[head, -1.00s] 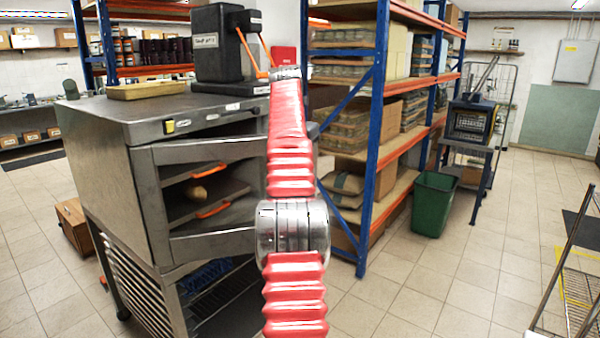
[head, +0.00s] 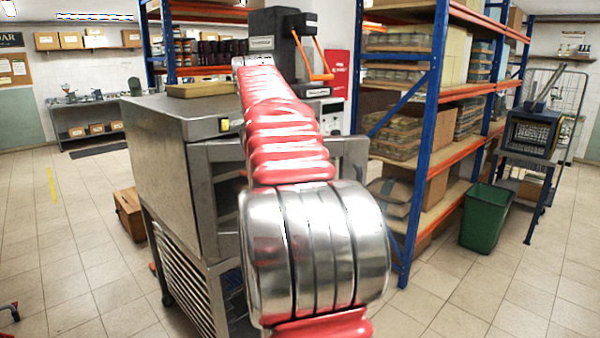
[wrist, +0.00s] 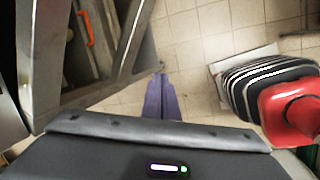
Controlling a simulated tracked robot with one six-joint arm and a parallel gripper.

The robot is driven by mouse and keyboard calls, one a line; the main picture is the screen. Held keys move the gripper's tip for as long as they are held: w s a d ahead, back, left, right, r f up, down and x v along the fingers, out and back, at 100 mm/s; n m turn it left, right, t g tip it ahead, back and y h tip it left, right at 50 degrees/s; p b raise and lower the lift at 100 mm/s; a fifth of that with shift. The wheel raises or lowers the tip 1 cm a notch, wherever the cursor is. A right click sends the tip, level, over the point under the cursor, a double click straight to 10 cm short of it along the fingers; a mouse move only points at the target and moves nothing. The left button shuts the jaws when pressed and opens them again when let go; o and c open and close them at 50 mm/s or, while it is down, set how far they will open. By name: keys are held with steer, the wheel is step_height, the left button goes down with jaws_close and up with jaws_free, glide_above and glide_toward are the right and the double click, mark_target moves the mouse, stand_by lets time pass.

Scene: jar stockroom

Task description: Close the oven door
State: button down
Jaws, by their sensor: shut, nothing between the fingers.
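The steel oven (head: 165,135) stands left of centre in the head view, on an open rack base. A grey metal frame, probably the oven door (head: 350,150), shows to the right of my arm; the arm hides most of the oven front, so I cannot tell its angle. In the wrist view, the oven's dark interior with an orange-handled tray (wrist: 85,28) is visible at upper left, past a slanting metal edge. My gripper (wrist: 161,78) has its purple fingers together, empty, to the right of that edge.
A blue and orange shelf rack (head: 425,150) stands right of the oven, with a green bin (head: 487,218) beside it. A small wooden crate (head: 128,213) lies on the floor at left.

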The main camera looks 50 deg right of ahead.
steer(key=s+a+f+m+t+y, duration=0.1)
steer(key=s+a+f+m, duration=0.15)
steer(key=a, duration=0.85)
steer(key=s+a+f+m+t, duration=0.1)
steer(key=a+f+m, duration=0.2)
steer(key=a, duration=0.9)
steer(key=s+a+f+m+t+y, duration=0.1)
steer(key=s+a+f+m, duration=0.5)
steer(key=s+a+f, duration=0.6)
steer(key=a+f+y, duration=0.1)
steer(key=a, duration=0.2)
steer(key=shift+s+a+f+t, duration=0.15)
steer(key=shift+s+f+t, duration=0.15)
steer(key=shift+s, duration=0.05)
steer(key=shift+s, duration=0.15)
